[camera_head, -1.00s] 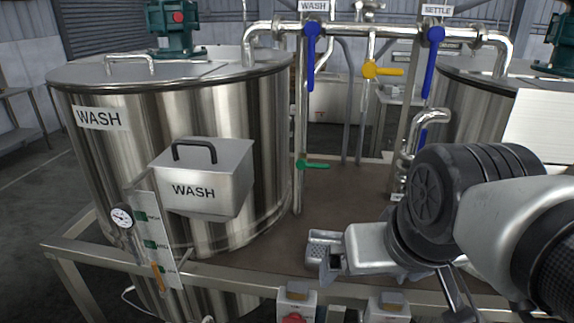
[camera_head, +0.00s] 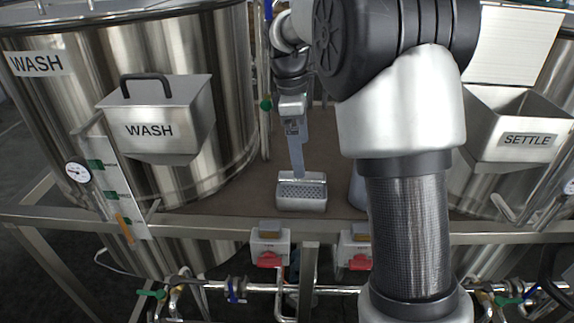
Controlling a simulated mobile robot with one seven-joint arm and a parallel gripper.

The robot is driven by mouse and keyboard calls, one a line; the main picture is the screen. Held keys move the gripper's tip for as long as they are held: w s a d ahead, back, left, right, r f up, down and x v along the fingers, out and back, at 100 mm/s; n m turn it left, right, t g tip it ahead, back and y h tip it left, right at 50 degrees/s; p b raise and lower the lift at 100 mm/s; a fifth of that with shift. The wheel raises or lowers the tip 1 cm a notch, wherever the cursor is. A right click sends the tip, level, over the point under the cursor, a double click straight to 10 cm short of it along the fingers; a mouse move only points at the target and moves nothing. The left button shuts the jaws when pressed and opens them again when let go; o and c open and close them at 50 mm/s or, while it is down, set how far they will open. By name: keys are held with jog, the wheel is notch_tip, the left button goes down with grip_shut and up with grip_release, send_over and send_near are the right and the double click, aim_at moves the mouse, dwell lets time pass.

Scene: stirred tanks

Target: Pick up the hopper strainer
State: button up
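A small grey metal basket with a perforated face, which looks like the hopper strainer (camera_head: 302,204), rests on the brown deck near its front edge, left of my arm. My gripper (camera_head: 297,170) points down above it, and a flat grey bar runs from the gripper to the back of the basket. I cannot tell whether this bar is a finger or a handle, or whether it touches the basket. The finger gap is not visible.
The wash tank (camera_head: 228,95) with its lidded wash hopper (camera_head: 158,145) stands at left. A metal rail (camera_head: 200,222) and red-switched boxes (camera_head: 269,246) line the deck front. My arm partly hides a bluish object (camera_head: 357,190).

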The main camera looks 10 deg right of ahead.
jog(key=shift+w+f, duration=0.35)
jog(key=shift+f, duration=0.2)
send_over(302, 187)
jog(key=s, duration=0.4)
jog(key=f, duration=0.4)
jog(key=a+f, duration=0.1)
jog(key=f, duration=0.1)
jog(key=shift+w+f, duration=0.25)
jog(key=shift+s+f, duration=0.2)
jog(key=shift+f, duration=2.5)
jog(key=c, duration=0.9)
